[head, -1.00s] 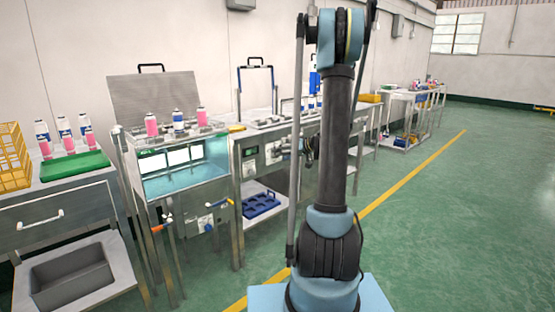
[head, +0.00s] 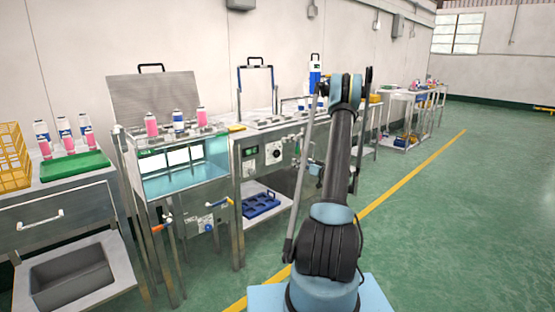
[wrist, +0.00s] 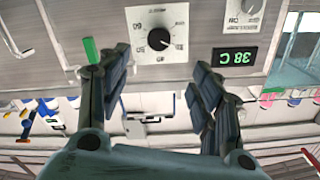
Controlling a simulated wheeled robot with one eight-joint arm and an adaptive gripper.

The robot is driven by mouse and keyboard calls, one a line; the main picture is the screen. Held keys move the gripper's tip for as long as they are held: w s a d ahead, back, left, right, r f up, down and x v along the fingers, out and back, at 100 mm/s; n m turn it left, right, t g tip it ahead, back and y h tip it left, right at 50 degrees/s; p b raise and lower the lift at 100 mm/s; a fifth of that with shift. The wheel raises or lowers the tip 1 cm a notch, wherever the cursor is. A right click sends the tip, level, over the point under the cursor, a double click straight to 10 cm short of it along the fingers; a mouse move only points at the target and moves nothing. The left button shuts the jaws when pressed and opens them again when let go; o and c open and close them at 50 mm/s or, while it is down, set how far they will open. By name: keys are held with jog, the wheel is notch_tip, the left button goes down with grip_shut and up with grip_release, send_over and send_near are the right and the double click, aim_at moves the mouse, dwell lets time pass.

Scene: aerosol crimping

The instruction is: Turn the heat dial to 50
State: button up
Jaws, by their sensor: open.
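The heat dial (wrist: 158,39) is a round black knob on a pale scale plate, shown upside down in the wrist view. I cannot tell how far the fingertips are from the panel. In the head view the gripper is mostly hidden behind my arm.
A second dial (wrist: 243,8) sits on the same panel; in the head view it is below the display (head: 250,169). A glass-fronted water bath (head: 185,170) with bottles on top stands to the left. A blue tray (head: 262,204) lies on the shelf below. The green floor at right is clear.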

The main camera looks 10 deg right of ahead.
aim_at(277, 155)
jog(key=x, duration=1.7)
jog(key=shift+w+f, duration=0.1)
jog(key=shift+w, duration=0.05)
jog(key=c, duration=1.1)
jog(key=shift+o, duration=0.2)
jog(key=shift+a, duration=0.2)
jog(key=shift+d, duration=0.1)
